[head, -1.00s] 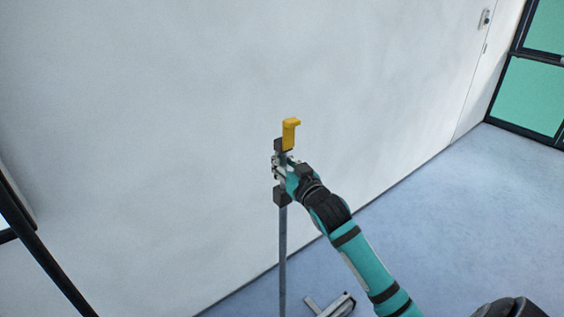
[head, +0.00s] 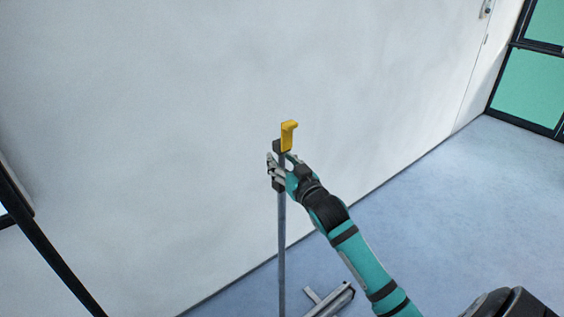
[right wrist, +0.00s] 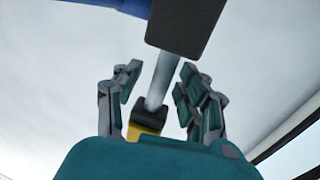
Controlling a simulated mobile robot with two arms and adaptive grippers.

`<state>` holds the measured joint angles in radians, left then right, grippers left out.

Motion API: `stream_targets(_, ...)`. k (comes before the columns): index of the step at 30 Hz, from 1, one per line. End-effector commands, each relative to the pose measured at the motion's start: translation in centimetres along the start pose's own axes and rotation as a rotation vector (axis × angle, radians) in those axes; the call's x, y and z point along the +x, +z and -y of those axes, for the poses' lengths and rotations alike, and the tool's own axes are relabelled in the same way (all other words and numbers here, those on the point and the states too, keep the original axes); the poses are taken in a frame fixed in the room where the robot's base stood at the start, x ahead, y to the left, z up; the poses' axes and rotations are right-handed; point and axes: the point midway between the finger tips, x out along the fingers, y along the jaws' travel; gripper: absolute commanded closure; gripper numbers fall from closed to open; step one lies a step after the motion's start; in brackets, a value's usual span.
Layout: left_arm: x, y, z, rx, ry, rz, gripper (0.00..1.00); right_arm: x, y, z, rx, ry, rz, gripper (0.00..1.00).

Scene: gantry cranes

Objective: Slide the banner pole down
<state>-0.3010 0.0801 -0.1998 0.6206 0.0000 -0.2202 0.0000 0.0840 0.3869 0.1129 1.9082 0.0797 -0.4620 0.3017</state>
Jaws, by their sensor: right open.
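The banner pole (head: 282,255) stands upright before the pale wall, a thin grey rod with a yellow hooked top piece (head: 289,136) and a black block just under it. My right gripper (head: 279,171) is at the upper part of the pole, just below that block. In the right wrist view the open fingers (right wrist: 157,100) stand on either side of the pole (right wrist: 163,78), with no clear contact. A dark block (right wrist: 187,25) on the pole lies beyond the fingertips, and the yellow piece (right wrist: 150,144) shows near the palm. My left gripper is not in view.
The plain wall (head: 150,120) is close behind the pole. A grey metal base (head: 328,300) sits on the blue floor (head: 430,220) at the bottom. A black bar (head: 45,245) slants at the left. Open floor lies to the right, by a green-paned, black-framed partition (head: 540,90).

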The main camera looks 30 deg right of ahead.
Motion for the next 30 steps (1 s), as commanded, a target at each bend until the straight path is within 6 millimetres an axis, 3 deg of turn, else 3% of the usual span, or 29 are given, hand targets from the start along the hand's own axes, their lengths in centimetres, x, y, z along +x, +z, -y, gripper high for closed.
stream_targets(10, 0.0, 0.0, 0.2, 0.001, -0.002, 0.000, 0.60, -1.0, 0.0, 0.0, 0.000, 0.000, 0.000, 0.59)
stream_targets(21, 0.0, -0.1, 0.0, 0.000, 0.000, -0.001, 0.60, -8.5, 0.2, 0.0, 0.000, 0.001, 0.003, 0.59)
stream_targets(30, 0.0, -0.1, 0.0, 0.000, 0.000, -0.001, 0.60, -11.8, 0.1, -0.1, 0.000, 0.001, 0.001, 0.59)
